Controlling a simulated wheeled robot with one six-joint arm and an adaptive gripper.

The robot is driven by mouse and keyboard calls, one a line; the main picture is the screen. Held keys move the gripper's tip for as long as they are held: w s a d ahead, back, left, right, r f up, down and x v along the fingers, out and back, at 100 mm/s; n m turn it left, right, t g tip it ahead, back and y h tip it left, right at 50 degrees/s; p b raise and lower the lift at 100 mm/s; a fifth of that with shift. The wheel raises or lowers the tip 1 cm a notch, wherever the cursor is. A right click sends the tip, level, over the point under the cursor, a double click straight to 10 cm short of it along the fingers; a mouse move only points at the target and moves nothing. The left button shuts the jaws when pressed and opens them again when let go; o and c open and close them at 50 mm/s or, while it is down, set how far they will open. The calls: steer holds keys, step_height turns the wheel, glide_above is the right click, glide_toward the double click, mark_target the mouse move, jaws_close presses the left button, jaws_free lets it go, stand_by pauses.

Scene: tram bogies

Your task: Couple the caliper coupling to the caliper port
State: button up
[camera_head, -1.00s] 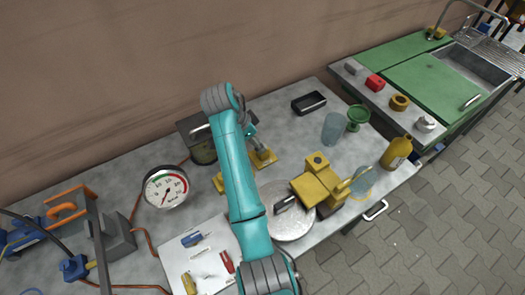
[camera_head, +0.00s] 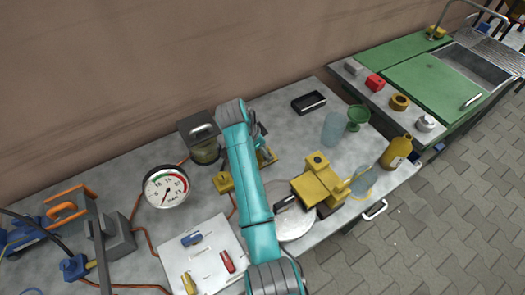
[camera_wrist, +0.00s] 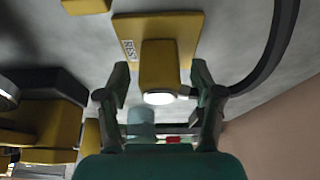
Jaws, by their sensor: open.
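My gripper (camera_wrist: 160,84) is open in the wrist view, its two fingers on either side of a yellow block with a pale round end (camera_wrist: 160,95). I see no firm contact. The block stands out from a yellow plate (camera_wrist: 188,25) labelled "RES". In the head view my arm hides most of the gripper. Yellow fittings (camera_head: 223,182) show beside the arm. A blue connector (camera_head: 75,267) with a dark hose lies at the left. I see no caliper label, so I cannot tell which parts are the caliper coupling and caliper port.
A dark hose (camera_wrist: 275,45) curves at right in the wrist view.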

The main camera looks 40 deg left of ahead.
steer(key=shift+c, duration=0.3)
steer(key=c, duration=1.1)
step_height(320, 180, up, 10)
steer(key=shift+d, duration=0.1)
